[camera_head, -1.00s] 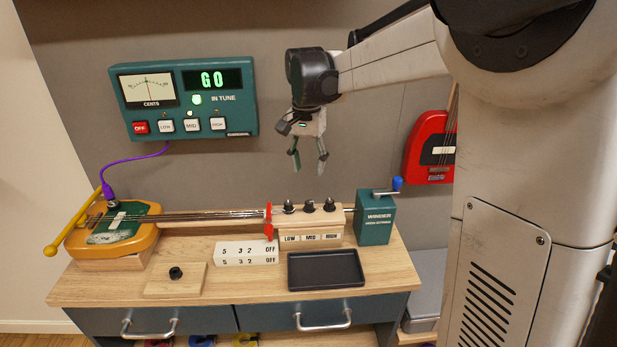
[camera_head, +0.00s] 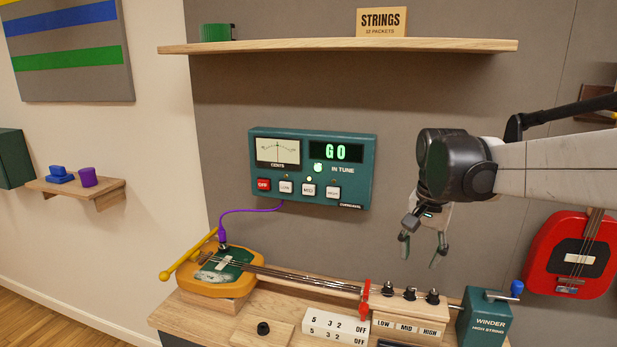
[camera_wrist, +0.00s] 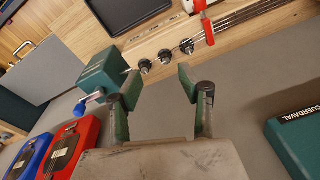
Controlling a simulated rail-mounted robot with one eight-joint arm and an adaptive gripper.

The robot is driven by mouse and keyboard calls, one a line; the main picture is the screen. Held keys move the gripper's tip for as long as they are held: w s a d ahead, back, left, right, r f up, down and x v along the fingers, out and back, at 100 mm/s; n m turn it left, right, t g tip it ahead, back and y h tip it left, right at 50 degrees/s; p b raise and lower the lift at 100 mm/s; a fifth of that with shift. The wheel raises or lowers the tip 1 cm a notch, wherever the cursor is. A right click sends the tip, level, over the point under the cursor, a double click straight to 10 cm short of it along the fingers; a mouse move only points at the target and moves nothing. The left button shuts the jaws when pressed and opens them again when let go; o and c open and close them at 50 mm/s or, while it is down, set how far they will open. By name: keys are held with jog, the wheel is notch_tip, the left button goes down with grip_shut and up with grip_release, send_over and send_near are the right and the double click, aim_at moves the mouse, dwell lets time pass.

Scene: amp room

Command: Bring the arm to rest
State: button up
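My gripper (camera_head: 422,250) hangs in the air above the right part of the workbench, in front of the grey wall and to the right of the tuner box. Its two green-tipped fingers point down and stand apart, with nothing between them. The wrist view also shows the fingers (camera_wrist: 157,90) spread and empty. My arm reaches in from the right in the head view. The fingers touch nothing.
Below stand the yellow-bodied string instrument (camera_head: 222,272), the teal winder (camera_head: 484,318) and the black tray (camera_wrist: 128,12). The teal tuner (camera_head: 312,167) on the wall reads GO. A wooden shelf (camera_head: 340,46) is above; a red guitar (camera_head: 570,255) hangs at right.

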jog(key=s+a+f+n+t, duration=0.2)
jog(key=s+n+t, duration=0.1)
jog(key=s, duration=0.7)
jog(key=s+a+f+n+t, duration=0.2)
jog(key=s+n, duration=0.1)
jog(key=s, duration=0.7)
jog(key=shift+s+a+f+n+t, duration=0.15)
jog(key=shift+s+a+n+t, duration=0.15)
jog(key=shift+n+t, duration=0.1)
dwell(0.9)
